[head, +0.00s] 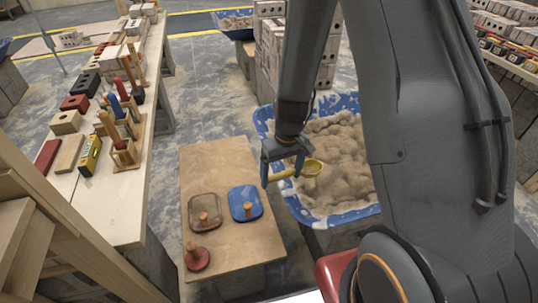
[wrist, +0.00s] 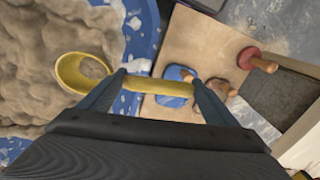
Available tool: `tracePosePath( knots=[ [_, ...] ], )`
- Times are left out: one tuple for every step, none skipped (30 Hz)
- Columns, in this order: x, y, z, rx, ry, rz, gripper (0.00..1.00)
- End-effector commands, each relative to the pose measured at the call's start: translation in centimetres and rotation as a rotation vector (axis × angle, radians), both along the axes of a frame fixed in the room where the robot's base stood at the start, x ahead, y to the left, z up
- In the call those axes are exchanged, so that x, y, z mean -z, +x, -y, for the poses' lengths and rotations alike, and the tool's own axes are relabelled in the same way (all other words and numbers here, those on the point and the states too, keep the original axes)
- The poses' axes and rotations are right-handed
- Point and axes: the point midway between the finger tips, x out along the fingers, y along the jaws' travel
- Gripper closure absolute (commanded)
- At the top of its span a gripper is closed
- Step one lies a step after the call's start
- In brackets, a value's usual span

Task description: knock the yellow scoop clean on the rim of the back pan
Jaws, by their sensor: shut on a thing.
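My gripper (head: 283,172) is shut on the handle of the yellow scoop (head: 311,168). In the wrist view the scoop's bowl (wrist: 68,72) is on the left and its handle (wrist: 146,84) lies between my fingers. Grey-brown colour shows inside the bowl; I cannot tell whether it is mortar in it. The scoop is over the left side of a blue pan (head: 262,125) heaped with mortar (head: 335,150). I cannot tell whether it touches rim or mortar. Another blue pan (head: 232,33) stands farther back. My arm hides part of the near pan.
A plywood board (head: 215,160) left of the near pan holds a blue float (head: 240,208), a brown float (head: 197,213) and a round red tool (head: 197,259). A bench (head: 125,200) with tools and bricks runs along the left. Stacked blocks (head: 270,45) stand behind the near pan.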

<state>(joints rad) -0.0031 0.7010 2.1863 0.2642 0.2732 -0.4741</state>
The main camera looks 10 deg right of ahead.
Motion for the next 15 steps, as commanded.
tracePosePath(
  knots=[
    [-1.6, 0.1, -0.6, -0.049, 0.017, -0.001, 0.66],
    [-2.2, 0.3, -1.0, -0.085, 0.027, -0.004, 0.66],
    [-3.0, 0.4, -1.6, -0.13, 0.041, -0.009, 0.66],
    [-3.4, 0.6, -1.9, -0.16, 0.051, -0.011, 0.66],
    [-3.8, 0.6, -2.2, -0.187, 0.06, -0.016, 0.66],
    [-4.3, 0.8, -2.6, -0.219, 0.069, -0.019, 0.66],
    [-4.6, 0.9, -2.8, -0.241, 0.075, -0.023, 0.66],
    [-4.8, 1.0, -3.0, -0.26, 0.081, -0.026, 0.66],
    [-5.1, 1.0, -3.3, -0.279, 0.087, -0.029, 0.66],
    [-5.3, 1.1, -3.4, -0.291, 0.09, -0.031, 0.66],
    [-5.3, 1.2, -3.5, -0.3, 0.093, -0.032, 0.66],
    [-5.4, 1.2, -3.6, -0.307, 0.094, -0.033, 0.66],
    [-5.3, 1.2, -3.7, -0.311, 0.096, -0.034, 0.66],
    [-5.2, 1.2, -3.7, -0.313, 0.097, -0.035, 0.66],
    [-5.1, 1.3, -3.6, -0.313, 0.097, -0.035, 0.66]
  ],
)
